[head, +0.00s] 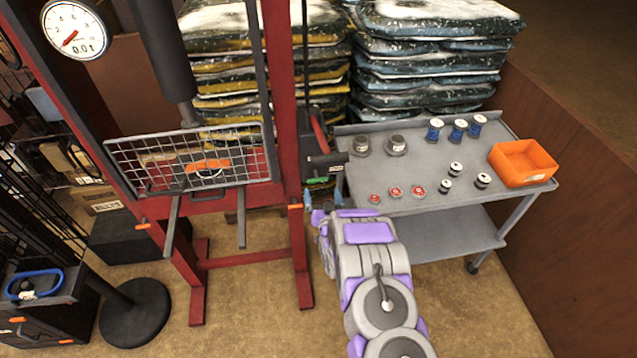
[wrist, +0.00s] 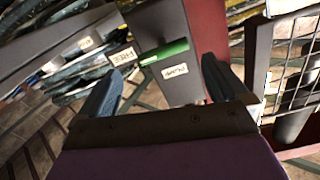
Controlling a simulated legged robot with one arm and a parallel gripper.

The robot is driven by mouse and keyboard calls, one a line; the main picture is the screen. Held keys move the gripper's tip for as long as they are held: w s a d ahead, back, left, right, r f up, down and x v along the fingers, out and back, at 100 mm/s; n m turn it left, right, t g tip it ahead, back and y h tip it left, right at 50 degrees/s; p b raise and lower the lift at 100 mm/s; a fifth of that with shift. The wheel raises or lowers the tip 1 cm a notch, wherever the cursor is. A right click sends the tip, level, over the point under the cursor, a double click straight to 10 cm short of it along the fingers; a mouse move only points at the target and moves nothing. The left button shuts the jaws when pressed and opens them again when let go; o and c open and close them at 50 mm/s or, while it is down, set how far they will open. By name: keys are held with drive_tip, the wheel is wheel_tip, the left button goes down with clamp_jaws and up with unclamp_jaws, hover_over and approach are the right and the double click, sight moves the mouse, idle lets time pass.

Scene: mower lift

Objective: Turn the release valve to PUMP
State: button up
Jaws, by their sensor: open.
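The release valve shows as a green handle (wrist: 165,52) on a dark grey block (wrist: 178,88) in the wrist view. It lies slightly tilted between two small white labels, one left (wrist: 123,55) and one below right (wrist: 174,71); their lettering is too blurred to read surely. My gripper (wrist: 163,66) is open, with a blue-grey finger on either side of the handle in the picture. I cannot tell whether either finger touches it. In the head view, my gripper (head: 319,208) is beside the red press frame's right post (head: 283,100), below the dark pump unit (head: 325,161).
A grey cart (head: 440,195) with spools, weights and an orange bin (head: 522,162) stands to the right. Stacked bags (head: 430,65) are behind. A wire guard (head: 190,160) and a gauge (head: 74,30) are on the press.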

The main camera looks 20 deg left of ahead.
sight(318, 180)
drive_tip(key=shift+x, duration=3.35)
drive_tip(key=shift+s+a, duration=0.1)
drive_tip(key=shift+a, duration=0.1)
drive_tip(key=shift+f, duration=0.1)
drive_tip(key=shift+c, duration=0.2)
drive_tip(key=shift+a, duration=0.1)
drive_tip(key=c, duration=0.6)
